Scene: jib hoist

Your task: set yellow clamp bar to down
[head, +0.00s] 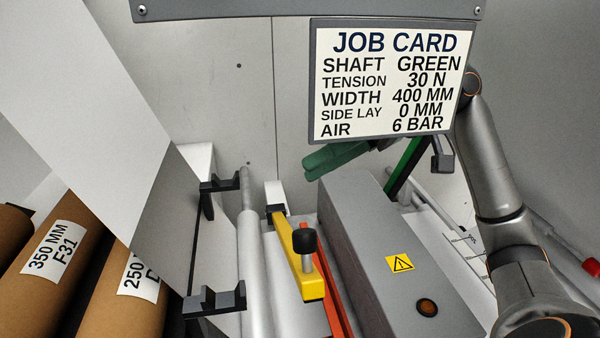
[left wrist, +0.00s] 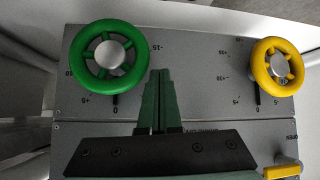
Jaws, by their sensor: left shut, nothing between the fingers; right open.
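The yellow clamp bar (head: 292,255) shows in the head view, low in the middle, running from a pale block at its far end towards me. A black knob (head: 304,241) on a metal stem stands on it near its front end. My right gripper (head: 336,158) is open, its dark green fingers beyond the grey housing and apart from the bar; the job card hides part of it. My left gripper (left wrist: 162,100) is shut and empty in the left wrist view, in front of a grey panel. I cannot make it out in the head view.
A grey housing (head: 372,235) and an orange-red bar (head: 337,305) lie right of the clamp bar. A pale roller (head: 255,260) is on its left. The job card (head: 385,82) hangs above. Green (left wrist: 110,55) and yellow (left wrist: 276,66) handwheels flank my left fingers.

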